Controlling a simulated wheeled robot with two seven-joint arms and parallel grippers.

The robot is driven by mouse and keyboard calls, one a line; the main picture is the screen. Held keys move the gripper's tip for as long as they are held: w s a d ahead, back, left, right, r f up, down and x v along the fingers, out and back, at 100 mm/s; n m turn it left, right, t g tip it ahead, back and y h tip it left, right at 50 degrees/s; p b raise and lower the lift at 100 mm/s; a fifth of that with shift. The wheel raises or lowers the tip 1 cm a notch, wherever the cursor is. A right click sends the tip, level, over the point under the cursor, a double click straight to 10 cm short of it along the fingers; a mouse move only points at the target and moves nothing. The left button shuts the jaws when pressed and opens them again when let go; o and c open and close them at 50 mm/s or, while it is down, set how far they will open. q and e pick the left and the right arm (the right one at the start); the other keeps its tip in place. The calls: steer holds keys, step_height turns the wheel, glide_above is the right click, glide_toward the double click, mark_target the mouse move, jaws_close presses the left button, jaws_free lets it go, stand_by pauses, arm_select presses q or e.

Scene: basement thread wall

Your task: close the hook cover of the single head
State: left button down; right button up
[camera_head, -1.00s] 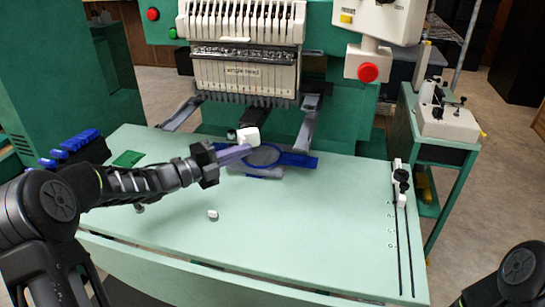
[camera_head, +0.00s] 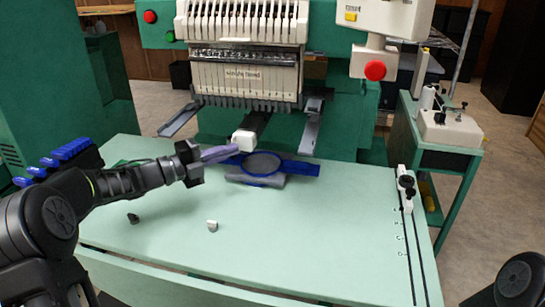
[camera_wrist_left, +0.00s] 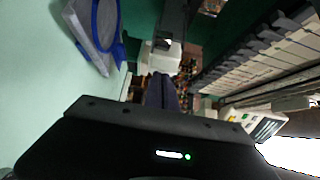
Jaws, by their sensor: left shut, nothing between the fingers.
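The single head (camera_head: 245,60) is a white multi-needle embroidery head on a green body. Below it a dark narrow arm (camera_head: 257,122) points forward, and the white hook cover (camera_head: 243,140) sits at its front end, in line with it. In the left wrist view the cover (camera_wrist_left: 160,57) lies just beyond the fingertips, across the end of the dark arm. My left gripper (camera_head: 232,151) is shut and empty, with its fingertips just below and left of the cover. I cannot tell whether they touch it. My right gripper is out of view.
A blue hoop (camera_head: 262,163) on a grey piece lies right of the fingertips. Two small pieces, one dark (camera_head: 133,218) and one pale (camera_head: 212,226), lie on the pale green table (camera_head: 300,235). Blue-topped items (camera_head: 66,155) stand at the left edge. The front middle is clear.

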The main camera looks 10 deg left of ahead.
arm_select(q)
steer(key=shift+w+a+r+n+t+y, duration=0.15)
steer(key=shift+w+a+r+n, duration=0.1)
steer(key=shift+a, duration=0.35)
steer(key=shift+w+a+r+n+t+y, duration=0.15)
steer(key=shift+w+a, duration=0.1)
steer(key=shift+a, duration=0.35)
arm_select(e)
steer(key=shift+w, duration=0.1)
arm_select(q)
steer(key=s+d+v, duration=0.1)
steer(key=v, duration=0.6)
steer(key=shift+f+m, duration=0.35)
steer(key=shift+m, duration=0.05)
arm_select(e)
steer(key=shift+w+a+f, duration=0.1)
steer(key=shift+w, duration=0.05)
arm_select(q)
steer(key=shift+s+d, duration=0.1)
steer(key=shift+d, duration=0.1)
